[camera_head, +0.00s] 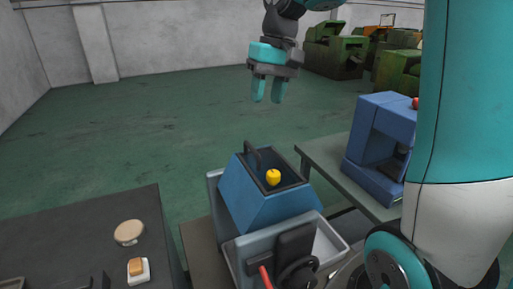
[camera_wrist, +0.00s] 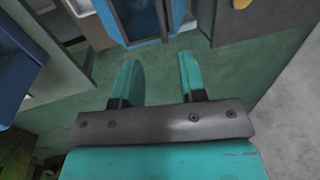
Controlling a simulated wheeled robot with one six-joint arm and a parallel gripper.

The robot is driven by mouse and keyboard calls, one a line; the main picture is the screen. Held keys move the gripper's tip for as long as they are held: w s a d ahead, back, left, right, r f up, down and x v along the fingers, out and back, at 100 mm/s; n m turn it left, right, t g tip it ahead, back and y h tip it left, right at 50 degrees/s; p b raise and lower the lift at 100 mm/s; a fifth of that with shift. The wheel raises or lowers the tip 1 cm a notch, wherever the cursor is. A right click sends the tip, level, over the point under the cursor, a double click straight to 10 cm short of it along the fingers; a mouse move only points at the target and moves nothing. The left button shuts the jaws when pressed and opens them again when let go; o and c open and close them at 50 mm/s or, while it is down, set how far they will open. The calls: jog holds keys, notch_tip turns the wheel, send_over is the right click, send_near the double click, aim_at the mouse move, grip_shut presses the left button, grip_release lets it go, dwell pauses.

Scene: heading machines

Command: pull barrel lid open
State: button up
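A blue, sloped-sided box (camera_head: 262,205), which looks like the barrel, stands at the centre of the head view. Its top shows a dark-rimmed recess with a yellow round thing (camera_head: 273,177) in it. A dark bar or handle (camera_head: 252,155) rises at the rim's back left; I cannot tell whether it belongs to a lid. The box's blue edge also shows at the top of the wrist view (camera_wrist: 143,41). My gripper (camera_head: 268,98) hangs above and behind the box, fingers pointing down. Its fingers (camera_wrist: 160,68) are apart with nothing between them.
A grey bin (camera_head: 332,243) with dark machine parts stands in front of the box. A blue machine (camera_head: 370,150) sits on a bench at right. A dark table (camera_head: 75,225) at left holds a round beige disc (camera_head: 129,232) and bread on a white piece (camera_head: 139,275). Green floor lies open behind.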

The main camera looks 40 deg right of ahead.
aim_at(255, 150)
jog(key=f, duration=0.4)
jog(key=a+f, duration=0.1)
jog(key=f, duration=0.3)
jog(key=a+f, duration=0.1)
jog(key=f, duration=0.3)
jog(key=shift+w+a+p, duration=0.2)
jog(key=shift+p, duration=0.2)
jog(key=shift+c, duration=0.2)
grip_shut()
